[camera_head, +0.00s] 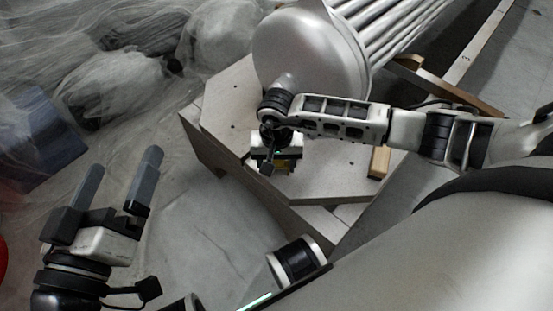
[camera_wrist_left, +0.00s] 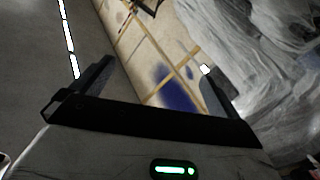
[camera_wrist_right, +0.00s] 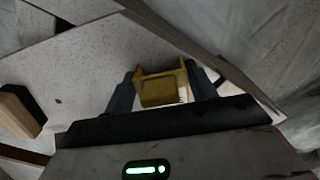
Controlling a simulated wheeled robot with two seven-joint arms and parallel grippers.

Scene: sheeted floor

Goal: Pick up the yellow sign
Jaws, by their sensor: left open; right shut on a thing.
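The yellow sign (camera_wrist_right: 160,90) is between the fingers of my right gripper (camera_wrist_right: 155,92) in the right wrist view, with both fingers against its sides. In the head view only a small yellow bit of the sign (camera_head: 283,166) shows below my right gripper (camera_head: 272,165), over the grey board-topped platform (camera_head: 225,118). The rest of the sign is hidden by the gripper and wrist. I cannot tell whether it touches the platform. My left gripper (camera_head: 122,190) is open and empty at the left of the head view, above the sheeted floor.
A large silver cylinder (camera_head: 300,50) with pipes behind it stands at the platform's back. A wooden block (camera_head: 379,162) lies on the platform's right. Sheet-covered heaps (camera_head: 110,85) and a dark blue box (camera_head: 40,135) are at the left. Sheeted floor in front of the platform is clear.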

